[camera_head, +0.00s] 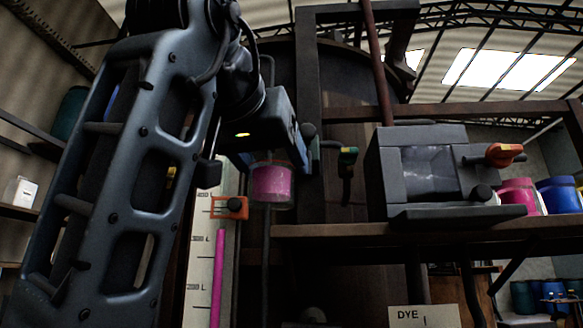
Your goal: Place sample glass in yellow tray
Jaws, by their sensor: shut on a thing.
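The sample glass (270,187), a short clear cup with pink liquid, hangs upright under my gripper (258,159). My gripper is shut on the glass near its top, and its dark jaws hide part of the rim. The glass is in front of dark vat staves, just right of the level gauge. I cannot make out a yellow tray in this view.
A white level gauge (201,268) with a pink column and an orange slider (229,207) stands close left of the glass. A grey box (420,170) with a red-orange handle (503,154) sits on a wooden shelf (430,231) at right. Pink and blue containers (557,195) stand beyond.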

